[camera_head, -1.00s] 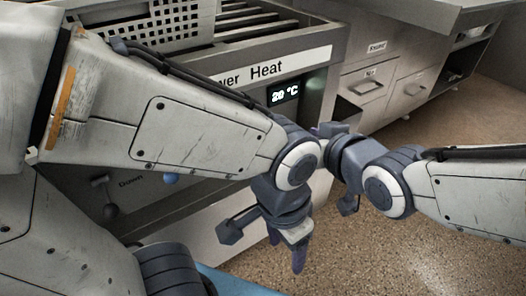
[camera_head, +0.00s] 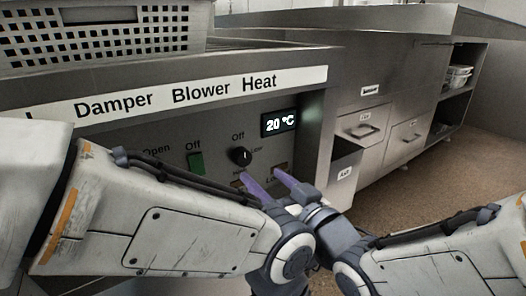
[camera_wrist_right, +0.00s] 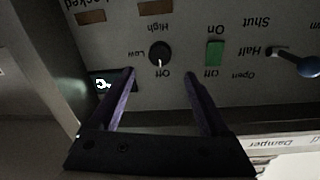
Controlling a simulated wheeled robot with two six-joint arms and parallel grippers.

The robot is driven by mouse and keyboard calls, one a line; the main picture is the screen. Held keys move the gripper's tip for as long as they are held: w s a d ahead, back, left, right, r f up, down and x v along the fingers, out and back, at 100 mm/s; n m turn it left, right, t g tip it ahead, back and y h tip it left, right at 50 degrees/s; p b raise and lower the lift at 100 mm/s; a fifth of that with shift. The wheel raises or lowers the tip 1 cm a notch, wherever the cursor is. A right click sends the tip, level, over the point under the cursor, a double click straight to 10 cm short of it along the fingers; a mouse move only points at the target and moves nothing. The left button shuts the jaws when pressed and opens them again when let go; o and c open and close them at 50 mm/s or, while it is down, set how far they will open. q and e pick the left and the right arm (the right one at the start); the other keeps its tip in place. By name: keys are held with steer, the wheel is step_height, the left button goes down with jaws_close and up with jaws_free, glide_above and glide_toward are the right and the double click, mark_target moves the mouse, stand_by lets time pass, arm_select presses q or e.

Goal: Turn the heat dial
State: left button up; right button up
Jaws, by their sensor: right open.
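The heat dial (camera_head: 240,156) is a small black round knob on the oven's front panel, below the word Off and beside the 20 °C display (camera_head: 279,123). In the right wrist view the dial (camera_wrist_right: 159,53) shows its white mark pointing to Off. My right gripper (camera_head: 263,173) has two purple fingers, open and empty, just in front of and below the dial. In the right wrist view its fingertips (camera_wrist_right: 160,73) lie either side of the dial, apart from it. My left arm crosses the lower left; its gripper is out of sight.
A green switch (camera_head: 195,163) sits left of the dial. A label strip (camera_head: 200,92) reads Damper, Blower, Heat. A perforated basket (camera_head: 120,42) stands on top. Drawers (camera_head: 360,125) and a cabinet are at the right. In the right wrist view a damper lever (camera_wrist_right: 306,66) sticks out.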

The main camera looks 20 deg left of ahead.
mark_target(245, 158)
steer(key=b+x, duration=0.3)
steer(key=x, duration=0.3)
steer(key=shift+w+a+f+b, duration=0.1)
steer(key=shift+w+a+b, duration=0.1)
steer(key=shift+b, duration=0.15)
steer(key=shift+w+a, duration=0.45)
steer(key=shift+a, duration=0.1)
steer(key=shift+c, duration=0.3)
jaws_close()
